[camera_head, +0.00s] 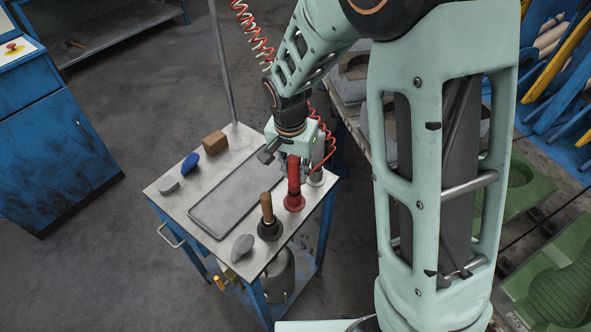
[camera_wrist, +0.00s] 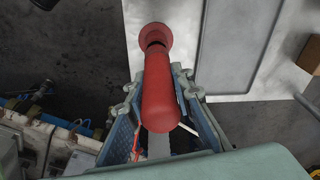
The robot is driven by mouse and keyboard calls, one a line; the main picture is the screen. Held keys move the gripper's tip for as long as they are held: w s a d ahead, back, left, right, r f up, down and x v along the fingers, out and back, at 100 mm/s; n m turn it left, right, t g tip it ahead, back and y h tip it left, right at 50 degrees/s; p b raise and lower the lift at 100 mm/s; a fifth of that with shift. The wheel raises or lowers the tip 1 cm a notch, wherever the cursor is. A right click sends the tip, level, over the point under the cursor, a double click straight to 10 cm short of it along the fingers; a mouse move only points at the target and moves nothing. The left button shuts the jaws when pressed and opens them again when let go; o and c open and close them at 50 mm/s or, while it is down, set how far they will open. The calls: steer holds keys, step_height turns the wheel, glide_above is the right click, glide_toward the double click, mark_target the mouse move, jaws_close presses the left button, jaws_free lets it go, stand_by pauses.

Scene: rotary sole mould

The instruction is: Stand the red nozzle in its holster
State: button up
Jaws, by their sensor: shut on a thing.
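The red nozzle (camera_head: 293,178) is a thick red tube, upright or nearly so, near the right edge of the bench top in the head view. My gripper (camera_head: 292,163) is shut on it from above. In the wrist view the nozzle (camera_wrist: 159,105) lies between my fingers (camera_wrist: 160,88). Its far end is at a round red flanged cup, which looks like the holster (camera_wrist: 155,33); a dark gap shows at the cup's mouth. The holster (camera_head: 294,203) also shows on the bench in the head view. I cannot tell how deep the nozzle is in it.
A pale cylinder in a base (camera_head: 316,178) stands close behind the holster. A wooden-handled tool in a black base (camera_head: 269,225) stands in front. The bench (camera_head: 222,242) also bears a grey tray (camera_head: 205,215), a blue piece (camera_head: 190,163) and a brown block (camera_head: 215,142).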

steer(key=o, duration=1)
